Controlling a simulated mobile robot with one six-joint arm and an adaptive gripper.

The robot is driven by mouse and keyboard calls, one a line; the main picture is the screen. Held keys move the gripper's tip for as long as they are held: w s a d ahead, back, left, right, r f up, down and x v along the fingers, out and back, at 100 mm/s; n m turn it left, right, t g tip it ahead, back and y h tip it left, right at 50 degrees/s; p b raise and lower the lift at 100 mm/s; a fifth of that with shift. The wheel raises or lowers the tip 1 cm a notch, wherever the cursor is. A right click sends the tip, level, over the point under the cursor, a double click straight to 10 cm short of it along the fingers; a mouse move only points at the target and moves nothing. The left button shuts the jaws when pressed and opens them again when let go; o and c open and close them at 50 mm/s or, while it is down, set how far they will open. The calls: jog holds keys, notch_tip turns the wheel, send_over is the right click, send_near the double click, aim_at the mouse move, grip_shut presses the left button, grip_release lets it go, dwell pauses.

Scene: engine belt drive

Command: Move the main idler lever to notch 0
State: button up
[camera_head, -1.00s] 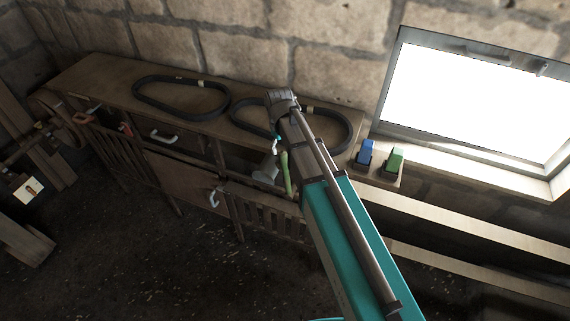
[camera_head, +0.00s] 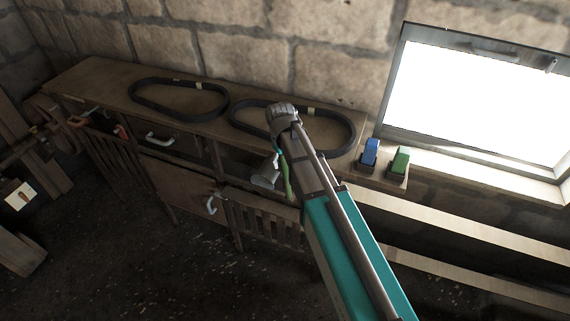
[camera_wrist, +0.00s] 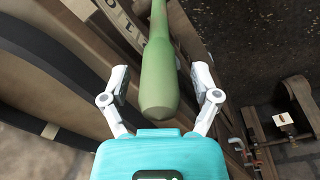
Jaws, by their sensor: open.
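A green rounded handle (camera_wrist: 158,75) hangs between my gripper's fingers in the wrist view, its thick end toward my palm. It seems to be the lever's grip, and the label naming it cannot be read. It also shows in the head view (camera_head: 287,180) as a slim green bar just below my wrist. My gripper (camera_wrist: 161,82) is open, with one white finger on each side of the handle and a visible gap on both sides. A plate with dark lettering (camera_wrist: 120,22) lies beside the handle at upper left. The notches cannot be made out.
A wooden bench (camera_head: 108,88) runs along the stone wall, with two black belts (camera_head: 180,117) on top. A grey funnel-shaped thing (camera_head: 265,176) is close beside the green handle. Blue (camera_head: 371,150) and green (camera_head: 399,160) rockers stand right. The floor in front is open.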

jog(key=shift+f, duration=0.15)
grip_shut()
dwell(0.5)
